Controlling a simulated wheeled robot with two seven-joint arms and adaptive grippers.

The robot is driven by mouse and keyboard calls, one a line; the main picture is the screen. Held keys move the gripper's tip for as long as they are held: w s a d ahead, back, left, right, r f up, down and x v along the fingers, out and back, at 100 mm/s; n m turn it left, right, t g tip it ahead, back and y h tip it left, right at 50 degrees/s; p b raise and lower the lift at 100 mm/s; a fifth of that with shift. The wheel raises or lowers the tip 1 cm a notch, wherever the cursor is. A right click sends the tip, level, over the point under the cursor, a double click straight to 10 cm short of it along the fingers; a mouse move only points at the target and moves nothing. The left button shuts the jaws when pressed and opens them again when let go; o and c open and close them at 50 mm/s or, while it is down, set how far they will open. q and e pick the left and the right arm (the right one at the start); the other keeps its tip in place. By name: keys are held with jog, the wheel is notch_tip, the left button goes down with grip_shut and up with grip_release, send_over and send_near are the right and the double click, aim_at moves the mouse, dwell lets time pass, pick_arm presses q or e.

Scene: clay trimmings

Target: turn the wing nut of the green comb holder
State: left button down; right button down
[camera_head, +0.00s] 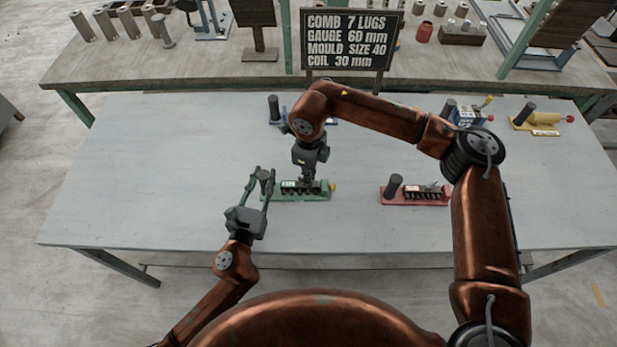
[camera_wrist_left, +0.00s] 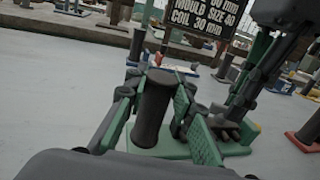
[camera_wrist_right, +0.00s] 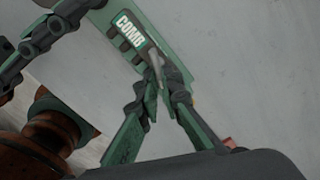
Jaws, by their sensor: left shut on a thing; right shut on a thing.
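The green comb holder (camera_head: 323,190) lies on the grey table, with a dark toothed comb and a white label on top. Its dark upright handle (camera_wrist_left: 152,108) stands at its left end. My left gripper (camera_head: 262,181) is shut around that handle, one finger on each side. My right gripper (camera_head: 308,180) reaches down from above onto the holder. In the right wrist view its fingertips (camera_wrist_right: 166,85) are shut on a grey tapered piece (camera_wrist_right: 156,62), seemingly the wing nut, beside the COMB label (camera_wrist_right: 128,30). The fingers partly hide the nut.
A red holder (camera_head: 388,199) lies to the right on the table. Blue (camera_head: 464,117) and yellow (camera_head: 545,119) holders stand at the back right, and another blue one is partly behind my right arm. A sign (camera_head: 350,40) stands behind. The front of the table is clear.

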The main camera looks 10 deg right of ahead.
jog(key=n, duration=0.5)
jog(key=shift+w+d+n, duration=0.15)
jog(key=shift+w+n, duration=0.15)
jog(key=shift+w, duration=0.05)
pick_arm(q)
jog(key=shift+a, duration=0.1)
pick_arm(e)
jog(key=n, duration=0.5)
jog(key=shift+w+n, duration=0.3)
jog(key=shift+n, duration=0.4)
jog(key=c, duration=2.1)
grip_release()
notch_tip(320, 180, up, 12)
